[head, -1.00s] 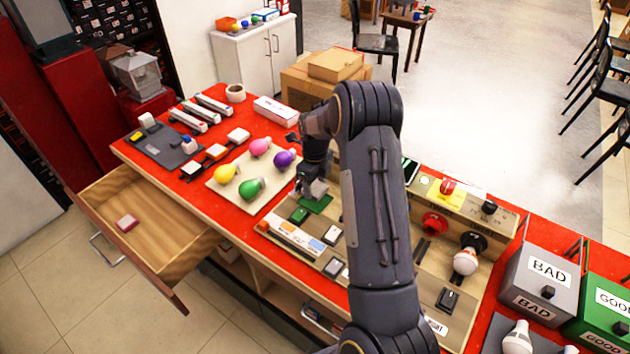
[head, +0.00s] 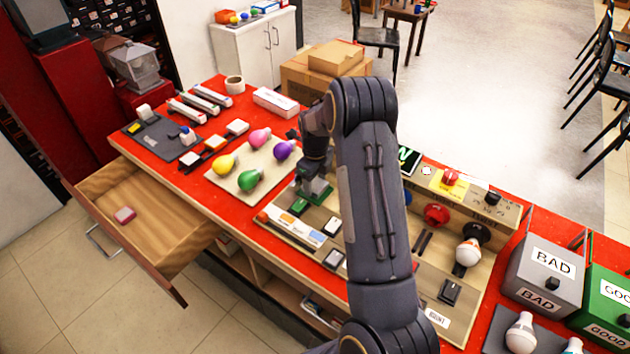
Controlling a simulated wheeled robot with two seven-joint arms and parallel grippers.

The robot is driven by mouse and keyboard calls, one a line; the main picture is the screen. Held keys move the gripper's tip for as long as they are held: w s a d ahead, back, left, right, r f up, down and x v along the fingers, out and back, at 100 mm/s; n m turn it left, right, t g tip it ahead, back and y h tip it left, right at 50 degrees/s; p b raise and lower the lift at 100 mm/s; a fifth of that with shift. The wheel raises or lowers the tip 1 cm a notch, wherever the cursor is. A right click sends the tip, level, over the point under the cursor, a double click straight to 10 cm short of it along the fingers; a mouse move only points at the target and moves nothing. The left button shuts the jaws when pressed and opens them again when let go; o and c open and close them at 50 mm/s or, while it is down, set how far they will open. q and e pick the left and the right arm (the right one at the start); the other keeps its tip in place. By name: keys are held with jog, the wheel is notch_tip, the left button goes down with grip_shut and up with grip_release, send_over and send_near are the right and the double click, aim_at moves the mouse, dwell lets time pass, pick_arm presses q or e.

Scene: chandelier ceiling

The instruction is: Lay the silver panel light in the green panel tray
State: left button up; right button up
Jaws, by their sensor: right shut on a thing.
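My right gripper (head: 314,188) hangs over the work board in the middle of the head view, jaws down. It is shut on a small greyish piece, probably the silver panel light, which the fingers mostly hide. The green panel tray (head: 322,199) shows as a thin green edge beneath the gripper. The gripper covers most of the tray, so I cannot tell whether the held piece touches it. My left gripper is not in view.
A mat with several coloured bulbs (head: 212,186) is to the left. An open drawer (head: 150,225) juts out at the front left. A grey BAD box (head: 520,262) stands right.

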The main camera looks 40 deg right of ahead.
jog(key=shift+f+b, duration=0.35)
jog(key=shift+f, duration=0.15)
dwell(0.3)
jog(key=o, duration=1.1)
jog(key=shift+c, duration=0.2)
